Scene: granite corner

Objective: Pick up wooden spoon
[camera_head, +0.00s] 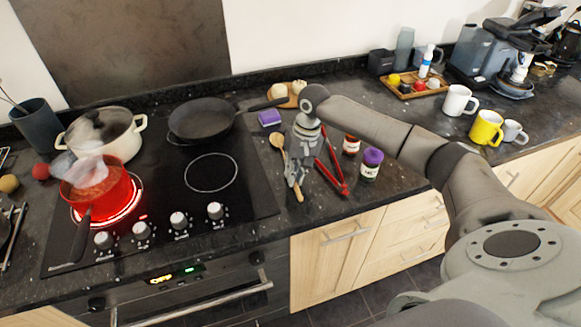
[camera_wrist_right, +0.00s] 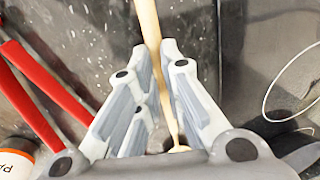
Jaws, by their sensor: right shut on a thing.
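The wooden spoon (camera_head: 277,140) lies on the dark granite counter just right of the hob, its bowl toward the back and its handle toward the front edge. My right gripper (camera_head: 294,178) points down over it and is shut on its handle. In the right wrist view the pale handle (camera_wrist_right: 148,25) runs between the two grey fingers of the gripper (camera_wrist_right: 162,58). The gripper hides part of the spoon in the head view. I cannot tell whether the spoon is clear of the counter. My left gripper is not in view.
Red tongs (camera_head: 333,172) lie close right of the gripper. Two jars (camera_head: 351,146) (camera_head: 370,167) stand beyond them. A purple sponge (camera_head: 269,118) lies behind the spoon. A red pot (camera_head: 101,193) sits on a glowing burner; a black pan (camera_head: 202,122) is further back.

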